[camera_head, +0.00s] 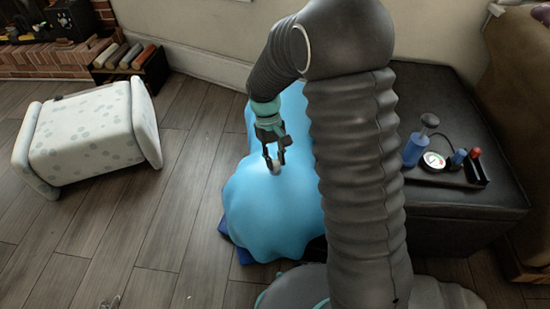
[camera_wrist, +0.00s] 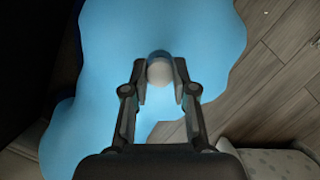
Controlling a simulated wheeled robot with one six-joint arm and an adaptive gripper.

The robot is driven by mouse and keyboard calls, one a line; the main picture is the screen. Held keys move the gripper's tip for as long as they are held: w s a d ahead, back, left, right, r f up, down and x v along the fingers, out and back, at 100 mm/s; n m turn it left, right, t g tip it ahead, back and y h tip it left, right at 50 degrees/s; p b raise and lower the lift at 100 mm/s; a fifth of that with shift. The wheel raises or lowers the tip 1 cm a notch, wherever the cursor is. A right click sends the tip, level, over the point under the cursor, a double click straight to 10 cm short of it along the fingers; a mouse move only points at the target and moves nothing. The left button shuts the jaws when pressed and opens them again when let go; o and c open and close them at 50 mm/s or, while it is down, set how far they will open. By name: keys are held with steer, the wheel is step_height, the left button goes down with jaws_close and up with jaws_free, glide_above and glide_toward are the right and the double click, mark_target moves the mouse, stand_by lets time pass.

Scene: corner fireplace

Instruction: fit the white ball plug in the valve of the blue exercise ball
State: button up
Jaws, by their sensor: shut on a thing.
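The blue exercise ball (camera_head: 270,205) looks slack and lumpy, lying on the floor in front of the dark bench. It fills much of the wrist view (camera_wrist: 95,75). My gripper (camera_head: 274,166) points down at the upper part of the ball. It is shut on the white ball plug (camera_wrist: 160,72), which shows as a pale round end between the fingertips in the wrist view. A darker blue rim, likely the valve, (camera_wrist: 159,55) shows just beyond the plug. I cannot tell whether the plug sits in it or only touches it.
A dark bench (camera_head: 445,215) at the right bears a tray (camera_head: 450,172) with a blue pump (camera_head: 415,148) and a gauge. A spotted white ottoman (camera_head: 88,140) lies at left on the wood floor. A dark blue mat (camera_head: 238,245) is under the ball.

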steer(key=shift+f+b, duration=0.5)
steer(key=shift+f, duration=0.5)
stand_by(0.5)
steer(key=o, duration=1)
steer(key=shift+o, duration=0.2)
steer(key=shift+m+t+y, duration=0.3)
steer(key=shift+m+t, duration=0.1)
steer(key=shift+m, duration=0.1)
steer(key=r, duration=1)
steer(key=shift+a, duration=0.35)
steer(key=s+d+r+m+t, duration=0.2)
steer(key=s+d+r, duration=0.3)
steer(key=s, duration=0.6)
steer(key=s+d+r+m+t+p, duration=0.1)
steer(key=s+d+r+m+t, duration=0.1)
steer(key=s+d+r+t, duration=0.3)
steer(key=shift+s+d+r+t+y, duration=0.35)
steer(key=shift+s+d+r, duration=0.2)
steer(key=shift+s+r, duration=1.95)
